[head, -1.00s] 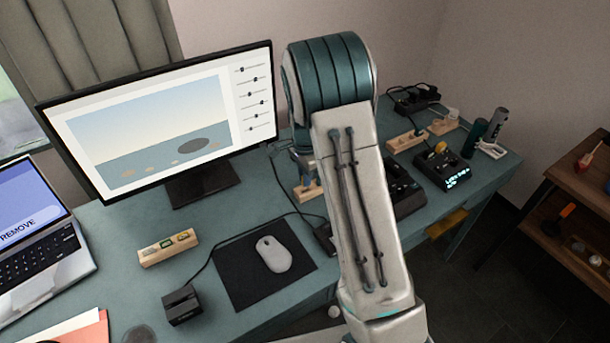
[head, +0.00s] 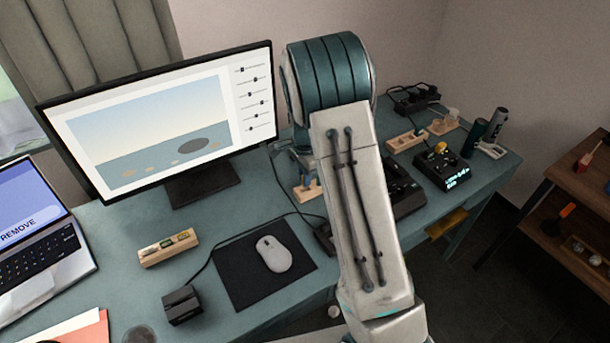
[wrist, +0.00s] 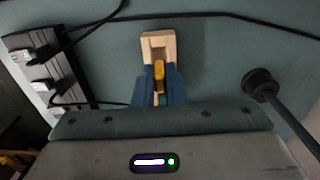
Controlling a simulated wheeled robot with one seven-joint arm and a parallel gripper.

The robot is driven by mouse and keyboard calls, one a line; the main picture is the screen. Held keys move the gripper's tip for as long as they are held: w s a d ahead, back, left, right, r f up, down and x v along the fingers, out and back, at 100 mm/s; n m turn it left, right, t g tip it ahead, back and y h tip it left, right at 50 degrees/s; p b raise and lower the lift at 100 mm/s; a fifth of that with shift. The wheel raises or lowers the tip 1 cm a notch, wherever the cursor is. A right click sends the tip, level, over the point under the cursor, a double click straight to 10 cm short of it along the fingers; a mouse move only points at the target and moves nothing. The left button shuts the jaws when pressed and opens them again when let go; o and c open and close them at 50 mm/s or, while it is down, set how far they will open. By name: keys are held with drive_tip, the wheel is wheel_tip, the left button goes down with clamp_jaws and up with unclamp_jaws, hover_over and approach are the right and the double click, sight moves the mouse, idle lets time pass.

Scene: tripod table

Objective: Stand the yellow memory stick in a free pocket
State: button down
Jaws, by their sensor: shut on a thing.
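In the wrist view, my gripper (wrist: 158,92) has its two blue fingers closed on the yellow memory stick (wrist: 159,70). The stick lies over a pale wooden block (wrist: 158,38), whose far end shows a recess. I cannot tell how deep the stick sits or whether it touches the block. The lower end of the block is hidden by the fingers. In the head view the wooden block (head: 308,193) stands on the desk right of the monitor, with a blue finger (head: 303,183) at it. My arm hides most of the gripper there, and the stick is not clear.
A power strip (wrist: 45,65) with plugs and cables lies left of the block in the wrist view; a black round-ended rod (wrist: 260,85) is at right. In the head view, another wooden holder (head: 168,249) with small items, a mouse (head: 272,253) and the monitor (head: 165,120) share the desk.

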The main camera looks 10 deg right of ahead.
drive_tip(key=shift+f+b, duration=1)
drive_tip(key=shift+f, duration=0.55)
drive_tip(key=c, duration=1.4)
unclamp_jaws()
drive_tip(key=shift+r, duration=0.1)
wheel_tip(320, 180, up, 14)
drive_tip(key=s+r+n+t, duration=0.1)
drive_tip(key=s+r+n, duration=0.2)
drive_tip(key=s+n, duration=0.4)
drive_tip(key=s+r+n+t, duration=0.1)
drive_tip(key=s+r+n, duration=0.2)
drive_tip(key=s, duration=1.7)
drive_tip(key=n, duration=0.4)
drive_tip(key=shift+s+t+p, duration=0.2)
drive_tip(key=shift+t+p, duration=0.15)
drive_tip(key=shift+t, duration=0.05)
